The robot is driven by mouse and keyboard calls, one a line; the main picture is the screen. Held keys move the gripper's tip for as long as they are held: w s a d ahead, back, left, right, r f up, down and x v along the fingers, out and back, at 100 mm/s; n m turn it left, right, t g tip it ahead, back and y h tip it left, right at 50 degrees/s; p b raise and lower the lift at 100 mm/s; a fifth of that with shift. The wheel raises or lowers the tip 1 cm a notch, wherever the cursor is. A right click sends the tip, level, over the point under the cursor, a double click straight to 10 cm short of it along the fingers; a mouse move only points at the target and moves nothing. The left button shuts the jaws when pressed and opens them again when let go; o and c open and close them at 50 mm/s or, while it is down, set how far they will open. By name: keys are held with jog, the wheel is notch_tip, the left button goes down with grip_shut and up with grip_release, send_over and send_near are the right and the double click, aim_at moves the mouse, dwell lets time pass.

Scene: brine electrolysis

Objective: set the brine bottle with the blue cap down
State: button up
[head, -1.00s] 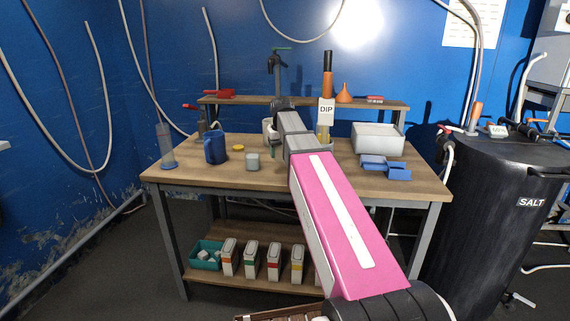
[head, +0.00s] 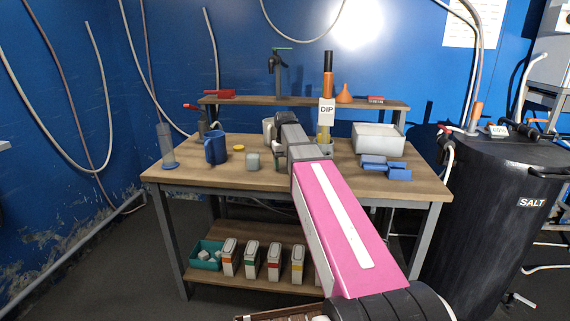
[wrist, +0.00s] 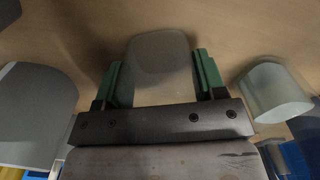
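In the wrist view, my gripper (wrist: 163,76) has its two green fingers on either side of a pale, see-through body, which I take to be the brine bottle (wrist: 160,52). The fingers look closed on its sides. Its blue cap does not show in either view. The bottle is over the wooden tabletop; I cannot tell whether its base touches the wood. In the head view, my gripper (head: 285,117) is above the rear middle of the workbench (head: 215,175), mostly hidden by my arm, and the bottle cannot be made out there.
A grey-green block-like container (head: 253,161), a blue jug (head: 215,148) and a yellow disc (head: 239,148) stand left of my arm. A raised shelf (head: 375,104) runs along the back. The front left tabletop is clear.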

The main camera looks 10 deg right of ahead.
jog(key=o, duration=0.4)
jog(key=shift+c, duration=0.2)
jog(key=shift+r, duration=0.1)
notch_tip(320, 180, up, 12)
dwell(0.5)
